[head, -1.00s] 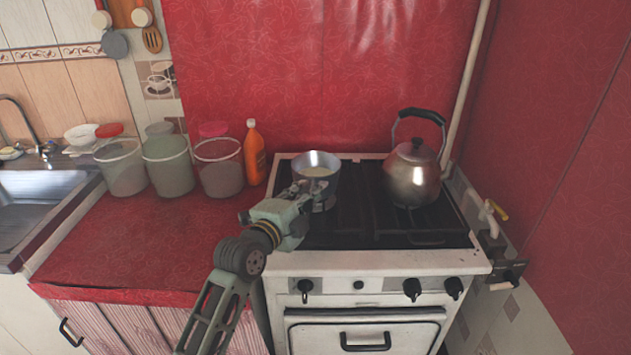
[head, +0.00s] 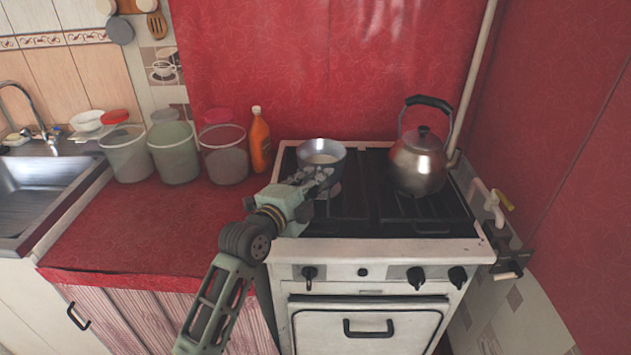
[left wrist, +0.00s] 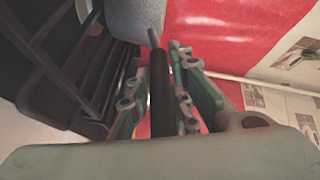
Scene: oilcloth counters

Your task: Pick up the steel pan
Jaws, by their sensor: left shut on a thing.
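The steel pan (head: 322,150) is a small round metal pot with pale contents, at the left back of the stove top. My left gripper (head: 318,180) reaches in from the front left and is shut on the pan's handle. In the left wrist view the dark handle (left wrist: 161,95) runs between the fingers of the left gripper (left wrist: 160,70), with the grey pan body (left wrist: 134,18) beyond it. The fingers hide the handle in the head view. The pan looks upright; I cannot tell if it is clear of the grate. My right gripper is not in view.
A steel kettle (head: 417,165) stands on the right of the stove (head: 290,250). An orange bottle (head: 260,142) and several tubs stand on the red counter (head: 150,228) at the left. Red oilcloth covers the walls behind and right. The counter's front is clear.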

